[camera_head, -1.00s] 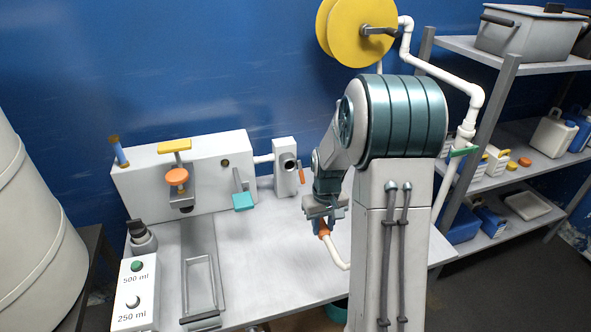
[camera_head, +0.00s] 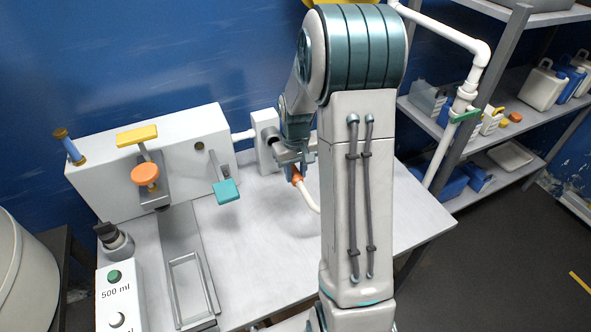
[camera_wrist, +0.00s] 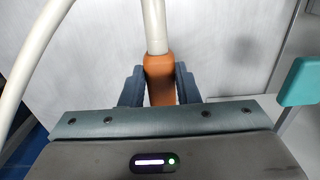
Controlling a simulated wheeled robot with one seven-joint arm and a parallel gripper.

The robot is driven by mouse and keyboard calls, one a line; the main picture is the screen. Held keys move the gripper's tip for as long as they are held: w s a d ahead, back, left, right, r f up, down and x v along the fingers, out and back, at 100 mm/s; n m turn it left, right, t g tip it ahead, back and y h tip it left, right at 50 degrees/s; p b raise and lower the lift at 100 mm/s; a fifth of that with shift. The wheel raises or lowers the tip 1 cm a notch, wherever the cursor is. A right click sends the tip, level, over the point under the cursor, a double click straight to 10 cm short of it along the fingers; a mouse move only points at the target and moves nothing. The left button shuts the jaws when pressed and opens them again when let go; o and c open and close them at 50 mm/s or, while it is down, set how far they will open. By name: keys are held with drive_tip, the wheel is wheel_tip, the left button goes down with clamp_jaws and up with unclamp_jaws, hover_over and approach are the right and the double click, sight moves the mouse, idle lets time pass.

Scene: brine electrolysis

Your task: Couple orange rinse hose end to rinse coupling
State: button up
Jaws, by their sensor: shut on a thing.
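My gripper (camera_head: 293,166) is shut on the orange rinse hose end (camera_head: 297,175), just in front of the white rinse coupling block (camera_head: 262,140). In the wrist view the orange end (camera_wrist: 160,66) sits between the two dark fingers of my gripper (camera_wrist: 159,84). A cream hose (camera_wrist: 154,25) runs out of it, away from the wrist. The block's dark port is partly covered by my gripper and wrist in the head view. I cannot tell whether the hose end touches the coupling.
A white dispenser housing (camera_head: 90,178) with a yellow lever, an orange knob and a teal paddle (camera_head: 227,191) stands left of the coupling. The teal paddle also shows at the right of the wrist view (camera_wrist: 299,82). Shelves stand at the right.

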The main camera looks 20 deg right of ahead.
drive_tip(key=shift+w, duration=0.4)
drive_tip(key=shift+w+p, duration=0.4)
drive_tip(key=shift+w, duration=2)
drive_tip(key=shift+w+r, duration=0.1)
drive_tip(key=shift+w, duration=2.25)
idle(2.8)
